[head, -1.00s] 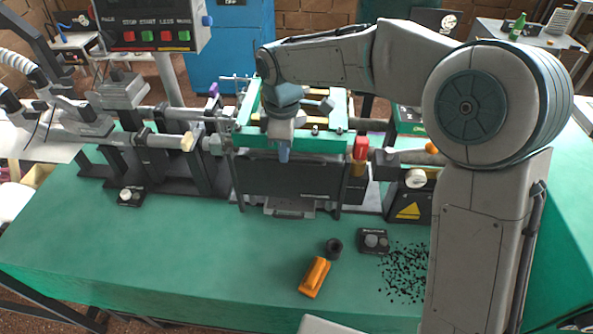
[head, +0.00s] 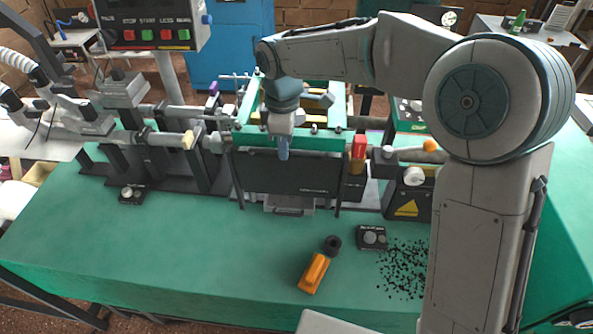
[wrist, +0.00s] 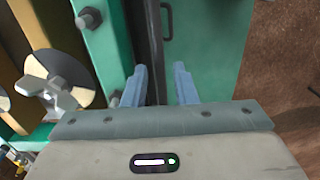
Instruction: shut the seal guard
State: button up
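A green frame (head: 247,104) sits on top of the machine on the bench, above a dark front panel (head: 300,176) with small lettering. I cannot tell for sure which of these parts is the seal guard. My gripper (head: 283,154) points down at the front bar of the frame, its blue-grey fingers overlapping the bar and the panel's top edge. A green bar with bolts (wrist: 102,45) lies just left of the fingers there; contact cannot be made out.
A red-topped part (head: 359,146) stands right of the panel. An orange block (head: 314,272), a black ring (head: 332,244) and a knob box (head: 372,237) lie on the green bench (head: 190,250), near scattered black bits (head: 403,268). The front left bench is clear.

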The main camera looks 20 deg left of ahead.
dwell(0.4)
notch_tip(320, 180, up, 7)
jog(key=p, duration=0.6)
dwell(0.6)
jog(key=s+d+r+m+t+b, duration=0.15)
jog(key=d+m, duration=0.35)
jog(key=d, duration=0.6)
jog(key=s+d+r+m+t, duration=0.1)
jog(key=s+d+r+m, duration=0.3)
jog(key=d, duration=0.7)
jog(key=s+d+f+m, duration=0.2)
jog(key=s+d+m, duration=0.2)
jog(key=d+m, duration=0.2)
jog(key=s+d+f+m+t, duration=0.1)
jog(key=s+d+f+m, duration=0.1)
jog(key=s+d+m, duration=0.3)
jog(key=d, duration=0.2)
jog(key=shift+d+m+b, duration=0.3)
jog(key=shift+m+b, duration=0.05)
jog(key=shift+m, duration=0.05)
